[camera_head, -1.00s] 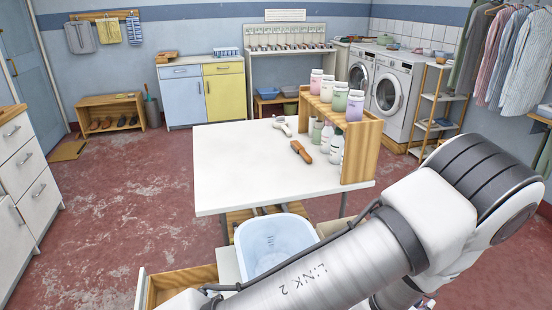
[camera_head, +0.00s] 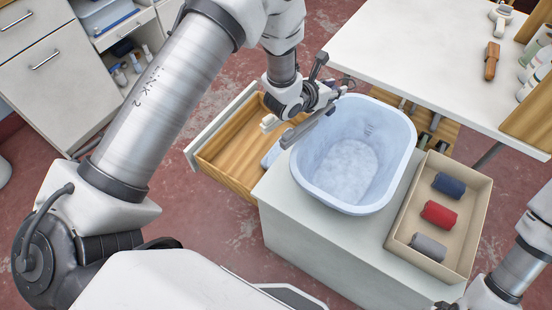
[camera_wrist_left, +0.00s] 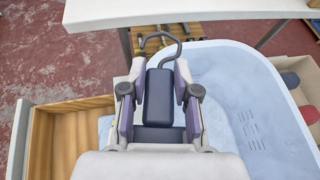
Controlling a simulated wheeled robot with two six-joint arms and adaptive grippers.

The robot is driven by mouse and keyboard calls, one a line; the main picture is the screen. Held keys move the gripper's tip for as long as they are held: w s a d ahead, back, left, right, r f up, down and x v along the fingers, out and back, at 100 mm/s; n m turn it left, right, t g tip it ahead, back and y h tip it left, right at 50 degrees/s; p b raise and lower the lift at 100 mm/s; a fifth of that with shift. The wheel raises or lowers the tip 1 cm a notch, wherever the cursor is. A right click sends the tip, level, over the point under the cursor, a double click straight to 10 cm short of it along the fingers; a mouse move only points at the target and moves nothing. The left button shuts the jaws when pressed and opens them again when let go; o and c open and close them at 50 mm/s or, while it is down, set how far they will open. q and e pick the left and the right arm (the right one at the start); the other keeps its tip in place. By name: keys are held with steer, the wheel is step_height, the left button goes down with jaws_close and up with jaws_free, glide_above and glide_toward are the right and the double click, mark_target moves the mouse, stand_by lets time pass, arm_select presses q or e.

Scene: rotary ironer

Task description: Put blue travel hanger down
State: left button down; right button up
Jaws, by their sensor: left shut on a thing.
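The blue travel hanger is a folded dark navy block (camera_wrist_left: 158,98) with a thin dark hook on top. My left gripper (camera_wrist_left: 158,105) is shut on its sides, with the hook pointing away from the wrist. In the head view my left gripper (camera_head: 308,108) is at the left rim of the pale blue tub (camera_head: 402,150), above the gap between tub and open drawer. There the hanger is mostly hidden by the gripper, and its hook (camera_head: 347,80) shows beyond it. My right gripper is out of view; only part of its arm shows at the bottom right.
A cardboard tray (camera_head: 398,228) right of the tub holds navy, red and grey rolls. The white table (camera_head: 430,50) has free room. The cabinet top (camera_head: 320,235) before the tub is bare.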

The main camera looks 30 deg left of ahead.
arm_select(q)
steer(key=w+a+f+b, duration=0.5)
steer(key=a+f, duration=0.1)
steer(key=a, duration=0.4)
steer(key=n+y+b, duration=0.2)
steer(key=y+b, duration=0.1)
steer(key=b, duration=0.3)
glide_above(259, 129)
step_height(259, 129, down, 12)
steer(key=shift+t, duration=0.3)
step_height(259, 129, down, 12)
steer(key=b, duration=1.2)
steer(key=shift+s+f+b, duration=0.1)
steer(key=shift+f+b, duration=0.15)
steer(key=shift+b, duration=0.05)
step_height(259, 129, down, 6)
steer(key=shift+r+b, duration=0.15)
steer(key=shift+b, duration=0.5)
steer(key=shift+r, duration=0.1)
